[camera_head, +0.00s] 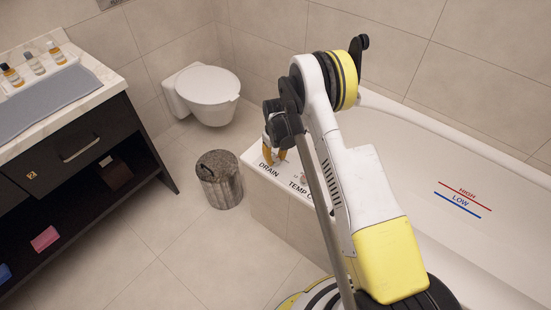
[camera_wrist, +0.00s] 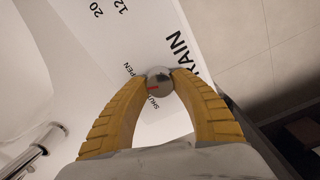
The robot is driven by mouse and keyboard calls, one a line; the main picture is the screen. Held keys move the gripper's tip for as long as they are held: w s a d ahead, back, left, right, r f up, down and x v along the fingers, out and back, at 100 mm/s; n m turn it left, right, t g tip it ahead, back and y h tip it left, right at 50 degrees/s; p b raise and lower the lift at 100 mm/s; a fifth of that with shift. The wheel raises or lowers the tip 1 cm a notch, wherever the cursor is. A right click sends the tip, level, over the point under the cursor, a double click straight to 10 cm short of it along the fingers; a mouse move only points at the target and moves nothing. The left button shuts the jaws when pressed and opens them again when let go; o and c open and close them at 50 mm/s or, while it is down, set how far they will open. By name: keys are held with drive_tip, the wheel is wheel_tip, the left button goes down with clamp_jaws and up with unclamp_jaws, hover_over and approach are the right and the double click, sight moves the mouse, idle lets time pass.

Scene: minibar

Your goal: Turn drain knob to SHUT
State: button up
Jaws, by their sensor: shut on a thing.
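The drain knob (camera_wrist: 159,81) is a small round grey metal knob with a red mark, on the white tub ledge. In the wrist view it sits between the tips of my gripper (camera_wrist: 160,84), whose yellow ribbed fingers are shut on it from both sides. The red mark points left in that view, toward the lettering SHUT (camera_wrist: 151,104); OPEN (camera_wrist: 127,70) is printed above it, partly cut off. In the head view my gripper (camera_head: 275,153) is at the ledge beside the DRAIN label (camera_head: 268,170), and the knob is hidden there.
A TEMP label (camera_head: 298,187) is on the same ledge. A chrome spout (camera_wrist: 35,145) shows in the wrist view. The bathtub (camera_head: 420,165) extends right, with HIGH and LOW lines. A bin (camera_head: 220,180), toilet (camera_head: 207,95) and dark vanity (camera_head: 75,150) stand left, with open floor between.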

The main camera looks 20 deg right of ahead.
sight(276, 158)
drive_tip(key=n, duration=1.2)
drive_tip(key=shift+n, duration=0.3)
clamp_jaws()
drive_tip(key=o, duration=1.2)
unclamp_jaws()
wheel_tip(276, 158, up, 12)
drive_tip(key=shift+r, duration=0.1)
